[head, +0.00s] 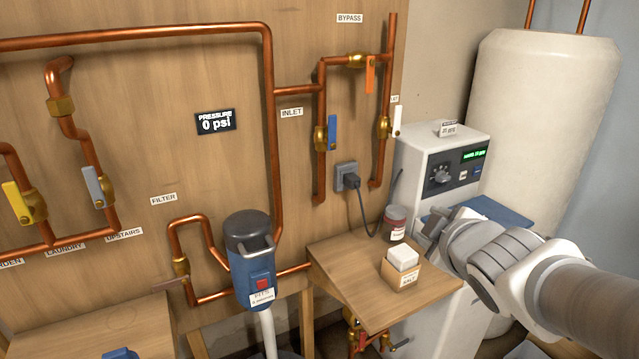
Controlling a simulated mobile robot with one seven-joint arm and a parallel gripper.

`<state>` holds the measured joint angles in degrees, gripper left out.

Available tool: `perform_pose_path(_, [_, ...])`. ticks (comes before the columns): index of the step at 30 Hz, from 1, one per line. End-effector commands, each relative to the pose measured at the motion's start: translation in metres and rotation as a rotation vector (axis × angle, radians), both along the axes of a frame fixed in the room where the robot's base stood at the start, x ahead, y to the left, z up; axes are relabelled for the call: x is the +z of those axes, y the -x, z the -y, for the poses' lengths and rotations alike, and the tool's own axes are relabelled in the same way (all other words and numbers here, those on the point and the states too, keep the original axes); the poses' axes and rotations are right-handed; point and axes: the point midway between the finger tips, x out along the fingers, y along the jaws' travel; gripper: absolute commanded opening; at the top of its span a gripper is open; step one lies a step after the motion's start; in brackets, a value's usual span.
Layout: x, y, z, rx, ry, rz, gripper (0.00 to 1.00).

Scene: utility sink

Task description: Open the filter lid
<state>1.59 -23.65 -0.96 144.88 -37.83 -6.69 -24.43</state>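The filter is a blue canister (253,280) with a dark rounded lid (247,226) on top, standing left of centre against the wooden panel. The lid sits closed on the canister, and a light handle or bail shows at its right side. A red button (262,283) and a white label are on the canister's front. My gripper (428,226) is at the right, in front of the white softener unit and well apart from the filter. Its fingers are small and seen from behind, so I cannot tell whether they are open.
A wooden shelf (340,285) between filter and gripper holds a red-labelled jar (395,222) and an open small box (402,269). Copper pipes with valves cover the panel. A black cord (364,208) hangs from an outlet. A large white tank (545,120) stands behind right.

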Motion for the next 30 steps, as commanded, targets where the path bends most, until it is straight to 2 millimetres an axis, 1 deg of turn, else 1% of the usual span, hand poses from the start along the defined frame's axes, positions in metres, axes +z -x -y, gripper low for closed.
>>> perform_pose_path(1, [-0.017, -0.008, -0.012, 0.088, 0.053, 0.031, 0.47])
perform_pose_path(4, [-0.032, -0.018, -0.041, 0.281, 0.147, 0.11, 0.47])
perform_pose_path(7, [-0.05, -0.018, -0.074, 0.481, 0.22, 0.188, 0.47])
perform_pose_path(9, [-0.063, -0.013, -0.097, 0.619, 0.254, 0.243, 0.47])
perform_pose_path(12, [-0.079, 0.0, -0.124, 0.792, 0.277, 0.315, 0.47])
perform_pose_path(15, [-0.09, 0.014, -0.144, 0.923, 0.282, 0.373, 0.47])
perform_pose_path(19, [-0.095, 0.027, -0.157, 1.017, 0.275, 0.419, 0.47])
perform_pose_path(22, [-0.096, 0.03, -0.162, 1.041, 0.272, 0.433, 0.47])
perform_pose_path(26, [-0.096, 0.024, -0.17, 1.044, 0.271, 0.433, 0.47])
perform_pose_path(30, [-0.1, 0.014, -0.186, 1.045, 0.268, 0.43, 0.47])
